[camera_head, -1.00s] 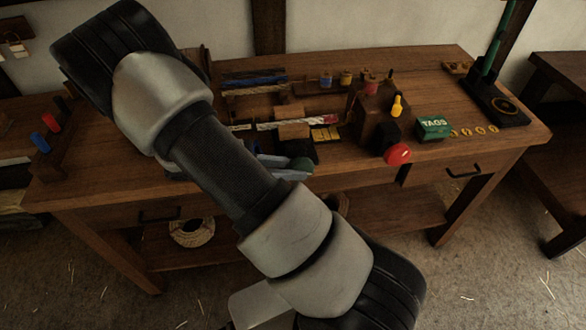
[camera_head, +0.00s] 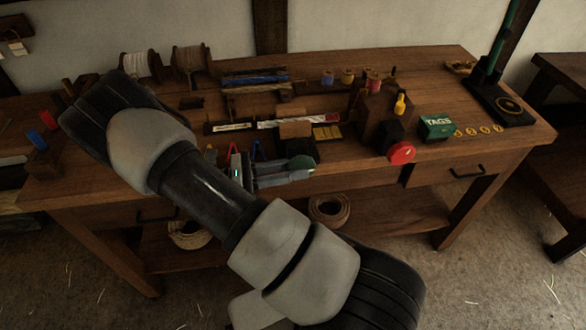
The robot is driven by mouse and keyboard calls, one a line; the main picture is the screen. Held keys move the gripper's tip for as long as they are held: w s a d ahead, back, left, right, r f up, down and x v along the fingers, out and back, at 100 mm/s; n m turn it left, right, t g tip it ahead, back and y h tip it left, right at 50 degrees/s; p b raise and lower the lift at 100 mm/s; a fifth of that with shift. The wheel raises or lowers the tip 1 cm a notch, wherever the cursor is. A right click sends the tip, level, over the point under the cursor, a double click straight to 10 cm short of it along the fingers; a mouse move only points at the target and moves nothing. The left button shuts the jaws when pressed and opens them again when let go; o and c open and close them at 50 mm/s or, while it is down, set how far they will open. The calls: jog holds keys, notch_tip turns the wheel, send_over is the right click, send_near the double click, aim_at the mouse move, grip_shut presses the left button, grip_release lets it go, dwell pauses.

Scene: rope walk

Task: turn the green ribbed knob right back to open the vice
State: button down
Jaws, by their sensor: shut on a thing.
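The green ribbed knob (camera_head: 300,162) is on the front of a dark vice (camera_head: 301,148) at the middle of the bench's front edge. A wooden block (camera_head: 295,130) sits just behind the dark body. My gripper (camera_head: 304,172) reaches in from the left and its grey fingers are shut on the green knob. The fingers cover the knob's lower part, so its ribs and turn angle cannot be made out. How far apart the vice jaws stand is too small to tell.
My arm crosses the left of the bench (camera_head: 440,85). A red knob (camera_head: 402,152) sticks out from the bench front at the right, near a green TAGS box (camera_head: 436,127). Two spools (camera_head: 140,65) stand at the back left. Rope coils (camera_head: 330,209) lie on the shelf below.

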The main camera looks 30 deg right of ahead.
jog(key=c, duration=1.6)
grip_release()
jog(key=v, duration=0.7)
jog(key=shift+a, duration=0.2)
